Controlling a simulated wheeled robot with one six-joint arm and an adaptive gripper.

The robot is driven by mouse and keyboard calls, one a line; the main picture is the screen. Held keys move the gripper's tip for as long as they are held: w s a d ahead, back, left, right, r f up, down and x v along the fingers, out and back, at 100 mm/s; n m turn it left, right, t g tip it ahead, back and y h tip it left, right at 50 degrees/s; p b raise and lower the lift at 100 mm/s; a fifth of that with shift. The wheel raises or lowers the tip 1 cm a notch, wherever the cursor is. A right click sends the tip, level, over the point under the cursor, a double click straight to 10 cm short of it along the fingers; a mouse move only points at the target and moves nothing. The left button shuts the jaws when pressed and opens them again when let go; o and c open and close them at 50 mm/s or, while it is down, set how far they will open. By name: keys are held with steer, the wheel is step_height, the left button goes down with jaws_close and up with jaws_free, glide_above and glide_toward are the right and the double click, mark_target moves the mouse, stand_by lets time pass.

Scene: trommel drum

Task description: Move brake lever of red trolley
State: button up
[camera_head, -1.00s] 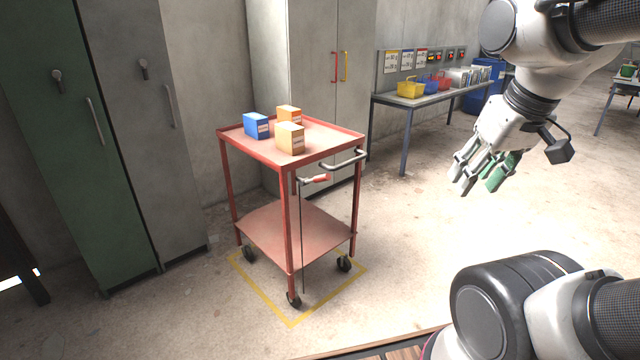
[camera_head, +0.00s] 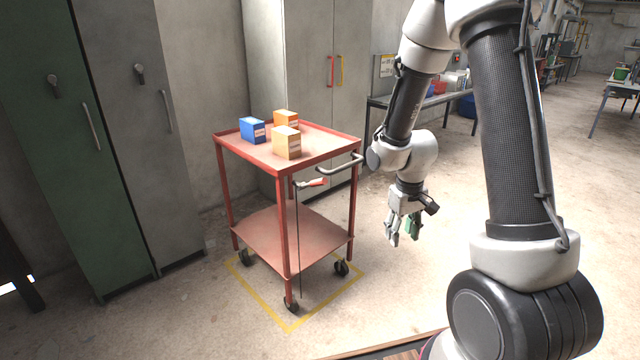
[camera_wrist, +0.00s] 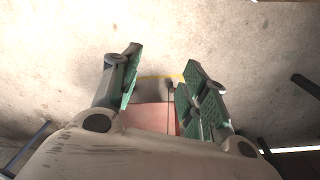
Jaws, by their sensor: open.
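The red trolley (camera_head: 290,255) stands left of centre in the head view, with boxes on its top shelf. Its brake lever (camera_head: 313,183) has a red grip and sits below the top shelf, near the grey push handle (camera_head: 340,164). A thin rod runs down from the lever towards a front wheel. My gripper (camera_head: 402,239) hangs to the right of the trolley, pointing down, open and empty, apart from the lever. In the wrist view the green-padded fingers (camera_wrist: 156,85) are spread, with part of the red trolley (camera_wrist: 150,117) beyond them. The lever cannot be made out there.
Tall lockers (camera_head: 128,130) and a cabinet (camera_head: 290,60) stand left and behind. A table (camera_head: 450,97) stands behind my arm. Floor right of the trolley is clear.

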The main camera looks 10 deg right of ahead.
steer(key=w+a+f+n+t+y, duration=0.1)
steer(key=w+a+f+t+y, duration=0.2)
steer(key=w+f, duration=0.95)
steer(key=t+y, duration=0.5)
steer(key=t, duration=0.8)
glide_toward(320, 182)
steer(key=w, duration=0.4)
steer(key=shift+n, duration=0.4)
steer(key=x, duration=0.5)
steer(key=f+x, duration=0.1)
steer(key=x, duration=0.2)
steer(key=shift+s+a, duration=0.15)
steer(key=shift+a, duration=0.05)
jaws_close()
